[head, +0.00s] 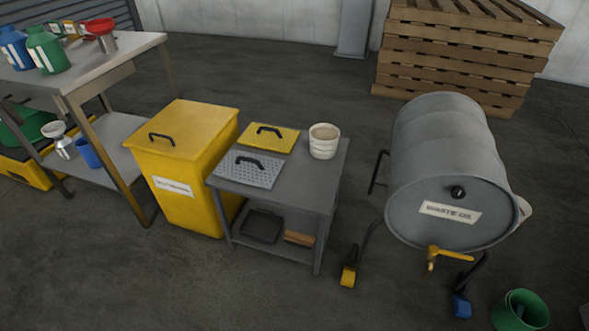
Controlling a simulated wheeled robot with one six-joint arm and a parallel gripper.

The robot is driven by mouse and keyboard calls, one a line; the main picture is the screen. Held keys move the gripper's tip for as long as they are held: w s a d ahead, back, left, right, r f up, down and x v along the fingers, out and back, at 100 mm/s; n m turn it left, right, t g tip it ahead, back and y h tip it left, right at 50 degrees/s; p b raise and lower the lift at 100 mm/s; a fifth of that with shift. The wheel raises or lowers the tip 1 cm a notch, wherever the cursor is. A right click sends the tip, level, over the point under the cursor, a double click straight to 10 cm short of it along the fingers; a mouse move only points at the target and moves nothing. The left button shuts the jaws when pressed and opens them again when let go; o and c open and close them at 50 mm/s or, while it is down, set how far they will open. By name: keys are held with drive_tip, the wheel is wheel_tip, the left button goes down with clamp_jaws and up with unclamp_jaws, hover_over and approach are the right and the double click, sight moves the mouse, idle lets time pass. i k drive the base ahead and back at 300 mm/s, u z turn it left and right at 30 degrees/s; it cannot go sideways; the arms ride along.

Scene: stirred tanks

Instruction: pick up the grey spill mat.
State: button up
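The grey spill mat (250,177) appears to be the light grey dotted panel with a black handle on top. It lies flat on the front left of a small dark grey table (302,188), close to the table's left edge. A yellow panel (270,146) with a similar black handle lies just behind it. My gripper is not in view.
A white tub (324,141) stands at the table's back right. A yellow lidded bin (185,180) stands close on the left. A grey waste oil drum (445,165) lies on a stand at right.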

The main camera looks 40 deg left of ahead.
sight(260, 171)
drive_tip(key=u, duration=1.6)
drive_tip(key=k, duration=0.65)
drive_tip(key=u, duration=0.55)
drive_tip(key=i, duration=0.7)
drive_tip(key=u, duration=0.65)
drive_tip(key=i, duration=1.5)
drive_tip(key=z, duration=0.9)
drive_tip(key=i, duration=0.35)
drive_tip(key=z, duration=0.2)
